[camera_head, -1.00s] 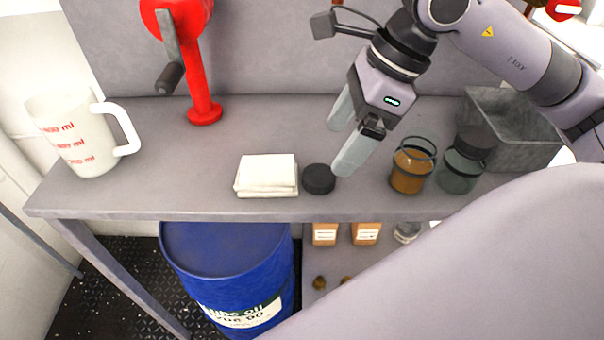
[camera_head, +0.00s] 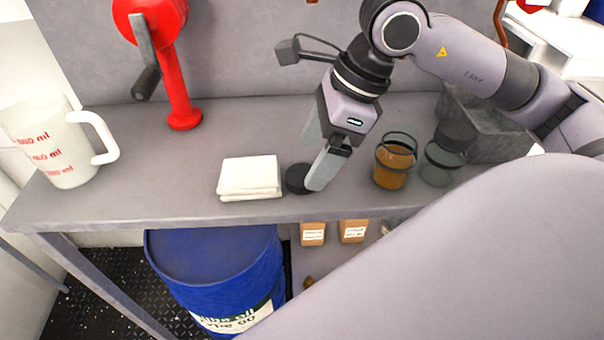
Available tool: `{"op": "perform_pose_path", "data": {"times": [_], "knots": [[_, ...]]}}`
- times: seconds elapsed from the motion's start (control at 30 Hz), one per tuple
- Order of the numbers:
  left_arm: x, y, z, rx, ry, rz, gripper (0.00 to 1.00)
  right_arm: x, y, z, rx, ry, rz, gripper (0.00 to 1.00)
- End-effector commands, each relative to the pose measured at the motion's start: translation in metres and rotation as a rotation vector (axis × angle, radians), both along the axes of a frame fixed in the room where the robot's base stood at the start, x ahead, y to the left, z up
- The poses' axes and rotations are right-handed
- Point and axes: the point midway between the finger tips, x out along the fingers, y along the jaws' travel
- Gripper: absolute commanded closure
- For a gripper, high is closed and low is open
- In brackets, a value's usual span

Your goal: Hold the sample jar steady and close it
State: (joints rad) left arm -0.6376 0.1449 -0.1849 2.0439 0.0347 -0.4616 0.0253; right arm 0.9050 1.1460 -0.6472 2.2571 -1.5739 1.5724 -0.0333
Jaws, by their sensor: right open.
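A sample jar (camera_head: 393,172) with orange-brown contents stands upright and open-topped on the grey bench, right of centre. A round black lid (camera_head: 296,179) lies flat on the bench to its left, just right of a folded white cloth. My right gripper (camera_head: 312,164) is open and points down at the lid. Its nearer finger covers the lid's right edge; I cannot tell whether it touches. Nothing is held between the fingers. My left gripper is not in view.
A dark-lidded clear jar (camera_head: 440,168) and a grey bin (camera_head: 498,140) stand right of the sample jar. The folded cloth (camera_head: 250,178), a red crank stand (camera_head: 182,100) and a measuring jug (camera_head: 60,150) are left. A blue drum (camera_head: 215,270) stands below.

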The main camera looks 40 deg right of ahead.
Motion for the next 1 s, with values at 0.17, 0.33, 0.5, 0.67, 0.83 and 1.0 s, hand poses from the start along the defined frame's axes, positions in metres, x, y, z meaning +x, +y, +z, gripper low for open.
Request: {"op": "perform_pose_path", "data": {"times": [0.17, 0.33, 0.5, 0.67, 0.83, 1.0], "knots": [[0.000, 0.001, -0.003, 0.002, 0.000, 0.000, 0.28, 0.006, 0.009, -0.027, 0.001, 0.004, 0.002, 0.13], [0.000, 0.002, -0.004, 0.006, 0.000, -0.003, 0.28, 0.008, 0.011, -0.035, 0.001, 0.002, 0.001, 0.13], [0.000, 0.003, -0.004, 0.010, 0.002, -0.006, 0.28, 0.008, 0.011, -0.035, 0.000, 0.001, 0.000, 0.13], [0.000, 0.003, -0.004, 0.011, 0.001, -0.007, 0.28, 0.008, 0.011, -0.034, 0.001, 0.001, -0.001, 0.26], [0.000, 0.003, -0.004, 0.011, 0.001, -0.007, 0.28, 0.008, 0.011, -0.034, 0.001, 0.001, -0.001, 0.71], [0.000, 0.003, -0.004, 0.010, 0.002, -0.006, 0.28, 0.008, 0.011, -0.034, 0.001, 0.001, -0.001, 0.72]]}}
